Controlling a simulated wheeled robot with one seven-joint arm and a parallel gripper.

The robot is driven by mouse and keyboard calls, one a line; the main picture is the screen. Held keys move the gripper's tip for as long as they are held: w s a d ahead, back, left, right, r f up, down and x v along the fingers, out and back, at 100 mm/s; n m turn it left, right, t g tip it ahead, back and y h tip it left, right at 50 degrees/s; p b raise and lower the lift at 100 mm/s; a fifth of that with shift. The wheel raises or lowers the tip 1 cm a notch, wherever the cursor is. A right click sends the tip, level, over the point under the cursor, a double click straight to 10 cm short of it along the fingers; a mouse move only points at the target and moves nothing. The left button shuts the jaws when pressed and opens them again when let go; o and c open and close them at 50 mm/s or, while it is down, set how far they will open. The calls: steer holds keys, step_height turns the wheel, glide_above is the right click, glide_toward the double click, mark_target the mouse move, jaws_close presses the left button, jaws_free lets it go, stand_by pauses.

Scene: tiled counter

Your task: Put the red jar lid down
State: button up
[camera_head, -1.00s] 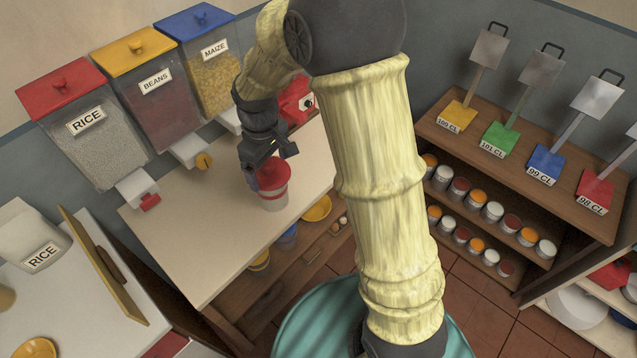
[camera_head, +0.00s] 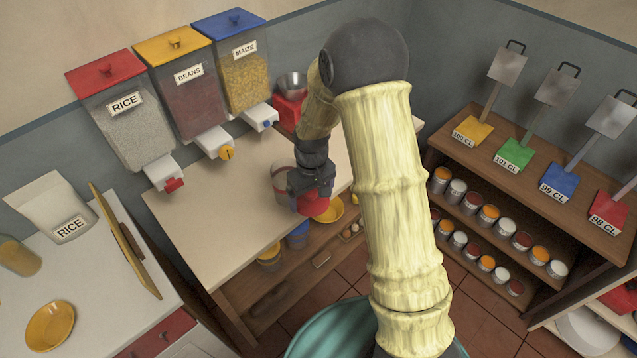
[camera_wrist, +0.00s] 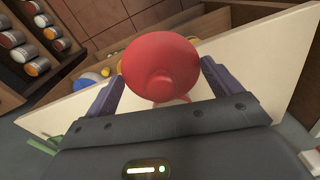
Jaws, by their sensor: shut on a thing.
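The red jar lid (camera_head: 313,205) is in my gripper (camera_head: 311,190), above the front part of the tiled counter (camera_head: 222,207). In the wrist view the lid (camera_wrist: 160,62) shows as a round red shape with a small knob, between the two fingers of my gripper (camera_wrist: 160,82). The gripper is shut on it. A jar with red and pale bands (camera_head: 281,183) stands on the counter just left of my gripper, which partly hides it. The lid is apart from the jar. I cannot tell how high the lid is above the counter.
Rice (camera_head: 132,125), beans (camera_head: 190,95) and maize (camera_head: 243,72) dispensers hang over the back of the counter. A red scale with a metal bowl (camera_head: 292,84) stands at the back right. The counter's left half is clear. A yellow bowl (camera_head: 328,212) sits below the front edge.

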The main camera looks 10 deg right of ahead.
steer(key=d+f+m, duration=0.5)
steer(key=d+f, duration=0.3)
steer(key=f, duration=0.5)
steer(key=shift+s, duration=0.35)
